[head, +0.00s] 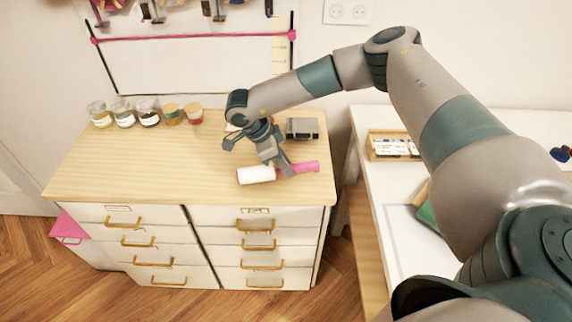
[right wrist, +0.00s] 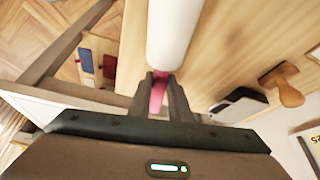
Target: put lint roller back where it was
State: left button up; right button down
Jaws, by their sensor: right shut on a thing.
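The lint roller has a white roll (head: 256,175) and a pink handle (head: 304,167). It lies at the wooden top (head: 110,172) of the white drawer cabinet, near the front right edge; I cannot tell whether it touches the surface. My right gripper (head: 285,169) is shut on it where the handle meets the roll. In the right wrist view the fingertips (right wrist: 160,84) close on the pink handle, with the white roll (right wrist: 172,35) reaching away beyond them. My left gripper is not in view.
Several small jars (head: 123,113) stand along the back left of the cabinet top. A dark grey box-like object (head: 302,128) is behind my gripper. A wooden-handled thing (right wrist: 283,84) shows in the right wrist view. A white table (head: 405,245) stands to the right. The cabinet top's left front is clear.

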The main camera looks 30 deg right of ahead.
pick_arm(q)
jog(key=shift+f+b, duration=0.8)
pick_arm(e)
jog(key=shift+f, duration=1)
jog(key=c, duration=1.6)
grip_release()
jog(key=shift+o, duration=0.2)
jog(key=shift+r, duration=0.1)
jog(key=b+v, duration=0.2)
jog(key=v, duration=0.6)
jog(key=shift+w+a+b, duration=0.1)
jog(key=shift+a+b, duration=0.05)
jog(key=shift+b, duration=0.25)
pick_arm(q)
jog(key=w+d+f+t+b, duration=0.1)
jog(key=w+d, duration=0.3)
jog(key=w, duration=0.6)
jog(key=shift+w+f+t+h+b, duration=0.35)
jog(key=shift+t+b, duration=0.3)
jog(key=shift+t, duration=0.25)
pick_arm(e)
jog(key=v, duration=0.9)
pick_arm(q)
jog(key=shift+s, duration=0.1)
pick_arm(e)
jog(key=shift+r, duration=0.15)
